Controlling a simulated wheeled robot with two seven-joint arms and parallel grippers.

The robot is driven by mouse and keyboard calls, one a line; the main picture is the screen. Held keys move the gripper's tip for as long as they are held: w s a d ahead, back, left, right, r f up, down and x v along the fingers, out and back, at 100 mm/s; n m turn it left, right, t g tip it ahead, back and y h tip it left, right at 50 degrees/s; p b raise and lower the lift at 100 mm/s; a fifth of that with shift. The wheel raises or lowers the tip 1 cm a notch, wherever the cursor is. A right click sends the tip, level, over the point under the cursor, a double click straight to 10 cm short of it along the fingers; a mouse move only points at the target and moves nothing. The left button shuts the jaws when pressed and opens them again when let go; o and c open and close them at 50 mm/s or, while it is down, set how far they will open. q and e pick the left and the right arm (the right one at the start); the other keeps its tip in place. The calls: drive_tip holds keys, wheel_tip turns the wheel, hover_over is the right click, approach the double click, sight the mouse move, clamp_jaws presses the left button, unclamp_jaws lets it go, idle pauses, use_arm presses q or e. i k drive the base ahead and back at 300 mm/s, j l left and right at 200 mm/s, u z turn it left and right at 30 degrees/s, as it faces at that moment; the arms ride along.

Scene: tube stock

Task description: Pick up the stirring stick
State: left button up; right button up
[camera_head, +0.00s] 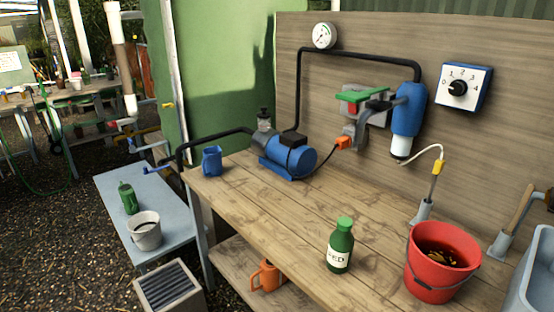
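A wooden stick (523,208), which looks like the stirring stick, stands tilted in a grey holder (501,244) at the right end of the wooden bench. Its lower end is hidden inside the holder. It is behind and to the right of a red bucket (415,266), which has brown bits inside. Neither of my grippers is in view.
A green bottle (340,250) stands left of the bucket. A probe with a yellow grip (438,168) stands in another grey holder (422,213) behind it. A grey basin (535,275) is at the right edge. The bench (262,212) is clear at its middle.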

sight(531, 188)
drive_tip(key=z, duration=1.6)
